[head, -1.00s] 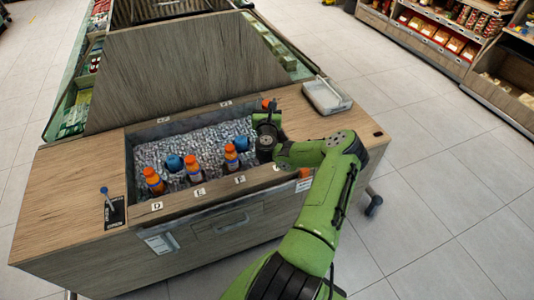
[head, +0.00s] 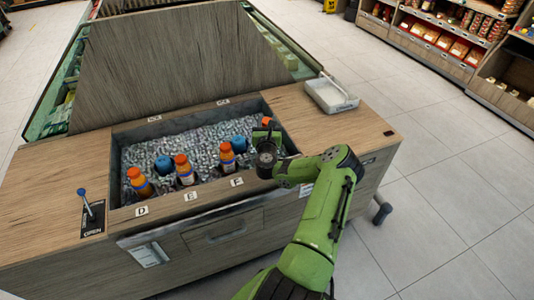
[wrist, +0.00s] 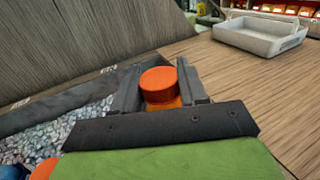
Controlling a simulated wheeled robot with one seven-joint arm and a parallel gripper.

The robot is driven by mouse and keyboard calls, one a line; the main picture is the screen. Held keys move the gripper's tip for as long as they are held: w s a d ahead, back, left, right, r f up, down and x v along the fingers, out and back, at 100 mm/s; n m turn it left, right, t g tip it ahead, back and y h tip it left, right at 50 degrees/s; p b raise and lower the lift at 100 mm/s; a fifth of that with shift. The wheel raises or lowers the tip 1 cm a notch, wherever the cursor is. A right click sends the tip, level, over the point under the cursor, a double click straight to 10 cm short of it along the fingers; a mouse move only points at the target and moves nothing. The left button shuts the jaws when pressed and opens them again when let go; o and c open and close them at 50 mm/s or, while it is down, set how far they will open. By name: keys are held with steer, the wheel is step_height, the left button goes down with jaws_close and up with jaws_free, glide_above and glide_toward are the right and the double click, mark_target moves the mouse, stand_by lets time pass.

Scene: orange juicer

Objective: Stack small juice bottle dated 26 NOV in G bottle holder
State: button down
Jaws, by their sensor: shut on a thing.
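My gripper (wrist: 160,92) is shut on a juice bottle with an orange cap (wrist: 158,82). The cap shows between the two fingers in the wrist view, and also just beyond my gripper in the head view (head: 267,121). The bottle's body is mostly hidden, and no date can be read. My gripper is at the right end of the ice-filled bin (head: 190,139). I cannot tell whether the bottle touches the bin. The G mark and its holder are hidden behind my arm.
Several orange-capped bottles, among them one by the F label (head: 227,157), stand in the bin's front row. A white tray (head: 331,95) sits on the counter at right. A blue-knobbed lever (head: 86,203) stands at left.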

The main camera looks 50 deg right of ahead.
step_height(320, 180, down, 6)
steer(key=shift+r+b, duration=0.1)
steer(key=shift+b, duration=1)
steer(key=shift+f, duration=0.35)
steer(key=c, duration=0.6)
jaws_free()
steer(key=shift+r, duration=0.1)
